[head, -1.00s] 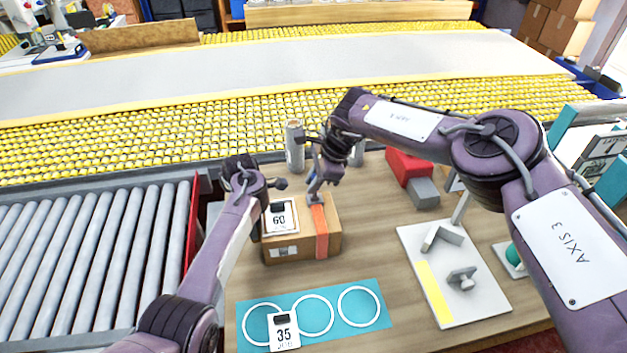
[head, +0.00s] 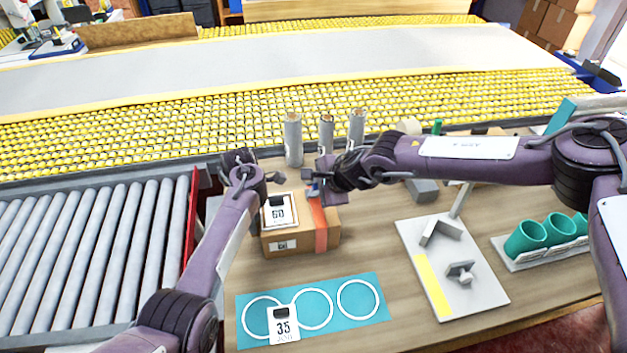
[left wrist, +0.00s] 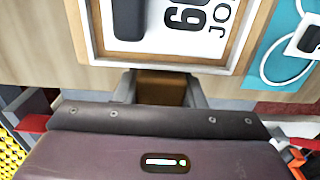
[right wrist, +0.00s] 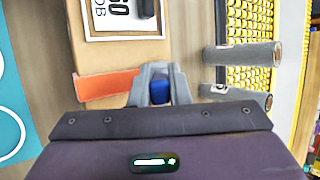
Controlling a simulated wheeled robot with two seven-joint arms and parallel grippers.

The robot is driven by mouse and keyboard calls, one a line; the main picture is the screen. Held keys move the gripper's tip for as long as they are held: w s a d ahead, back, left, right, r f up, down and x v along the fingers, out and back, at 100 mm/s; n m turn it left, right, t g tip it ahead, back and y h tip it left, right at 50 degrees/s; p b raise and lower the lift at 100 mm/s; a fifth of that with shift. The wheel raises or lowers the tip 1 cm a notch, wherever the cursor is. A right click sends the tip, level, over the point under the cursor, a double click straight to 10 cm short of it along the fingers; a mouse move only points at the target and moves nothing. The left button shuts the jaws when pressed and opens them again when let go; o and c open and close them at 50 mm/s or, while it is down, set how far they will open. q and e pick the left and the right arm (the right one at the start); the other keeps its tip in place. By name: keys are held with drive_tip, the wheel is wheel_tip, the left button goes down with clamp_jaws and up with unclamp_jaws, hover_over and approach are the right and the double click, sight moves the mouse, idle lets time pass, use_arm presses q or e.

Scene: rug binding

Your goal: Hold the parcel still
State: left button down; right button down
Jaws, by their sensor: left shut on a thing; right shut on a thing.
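The parcel (head: 300,241) is a brown cardboard box on the table, upright. A framed white card (head: 280,212) marked 60 lies on its top, and an orange strip (head: 320,236) runs over the top and down the front. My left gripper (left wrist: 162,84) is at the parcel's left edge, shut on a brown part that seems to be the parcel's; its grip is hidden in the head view. My right gripper (right wrist: 162,76) is shut on a small blue thing (right wrist: 160,93) by the strip's far end. Whether the blue thing touches the parcel cannot be told.
Several grey cylinders (head: 293,140) stand behind the parcel. A teal mat (head: 375,312) with white rings and a 35 card (head: 284,324) lies in front. A grey fixture plate (head: 470,300) and green cups (head: 525,238) are at right. Grey rollers (head: 90,250) run at left.

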sight(318, 218)
drive_tip(key=s+f+t, duration=0.1)
drive_tip(key=t, duration=0.1)
drive_tip(key=s+f+n+t+y, duration=0.1)
drive_tip(key=t, duration=0.1)
drive_tip(key=shift+s+d+f, duration=0.2)
drive_tip(key=shift+s+f, duration=0.05)
drive_tip(key=shift+f, duration=0.15)
drive_tip(key=shift+s+f+n+t+y, duration=0.2)
drive_tip(key=shift+f+n+t+y, duration=0.15)
drive_tip(key=shift+f+t, duration=0.5)
drive_tip(key=shift+s+f+n+t+y, duration=0.2)
drive_tip(key=shift+f+n+t+y, duration=0.2)
drive_tip(key=shift+t, duration=0.75)
drive_tip(key=c, duration=1.4)
unclamp_jaws()
drive_tip(key=shift+r, duration=0.1)
drive_tip(key=shift+o, duration=0.2)
drive_tip(key=shift+d, duration=0.1)
